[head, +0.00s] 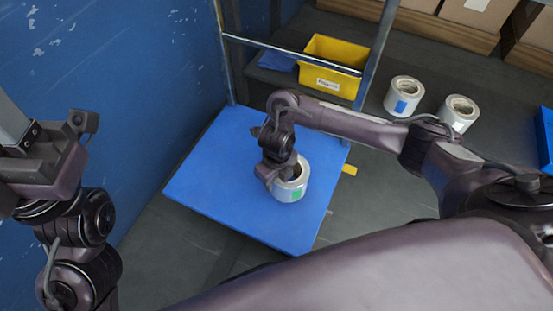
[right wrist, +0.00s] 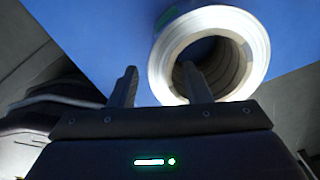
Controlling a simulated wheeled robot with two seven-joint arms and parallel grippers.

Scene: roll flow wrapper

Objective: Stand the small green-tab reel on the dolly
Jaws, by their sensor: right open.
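The small white reel with a green tab (head: 290,190) stands on the blue dolly (head: 215,165), right of its middle. It also shows in the right wrist view (right wrist: 250,65) as a pale ring with an open core, a bit of green at its top edge. My right gripper (right wrist: 160,75) is open at the reel. One finger overlaps the core opening, the other is outside the ring, with the reel wall between them. In the head view, the right gripper's fingertips are mostly hidden. My left gripper (head: 82,122) is at the left, away from the dolly; its jaws are unclear.
Two more white reels stand on the dark floor: one with a blue tab (head: 403,97) and one beside it (head: 458,112). A yellow bin (head: 335,55) sits behind a metal frame (head: 375,55). A blue wall (head: 120,70) is at the left. Much of the dolly top is clear.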

